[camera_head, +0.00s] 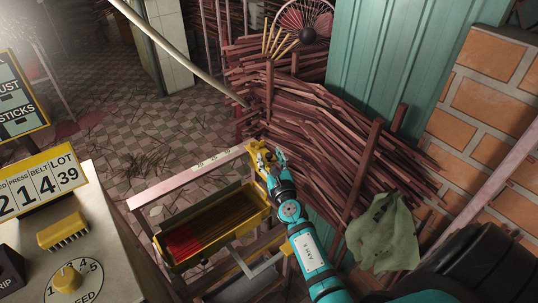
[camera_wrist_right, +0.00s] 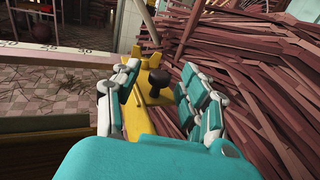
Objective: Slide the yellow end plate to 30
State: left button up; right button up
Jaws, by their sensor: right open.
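The yellow end plate (camera_head: 253,148) is at the right end of a pale scale rail (camera_head: 185,181) in the head view. In the right wrist view, the yellow end plate (camera_wrist_right: 130,107) carries a black knob (camera_wrist_right: 157,79). My right gripper (camera_head: 268,155) is open at the plate. Its two fingers (camera_wrist_right: 160,72) stand on either side of the knob, with gaps visible; I cannot tell whether either touches. My left gripper is not in view.
A yellow-rimmed tray (camera_head: 163,257) with red and brown sticks lies below the rail. A large stick pile (camera_head: 330,130) crowds the right, with a green cloth (camera_head: 383,235) nearby. A control console (camera_head: 105,250) with a yellow dial stands left. Tiled floor (camera_head: 150,120) lies beyond.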

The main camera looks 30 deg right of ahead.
jog(key=shift+x, duration=0.8)
jog(key=shift+c, duration=0.4)
grip_shut()
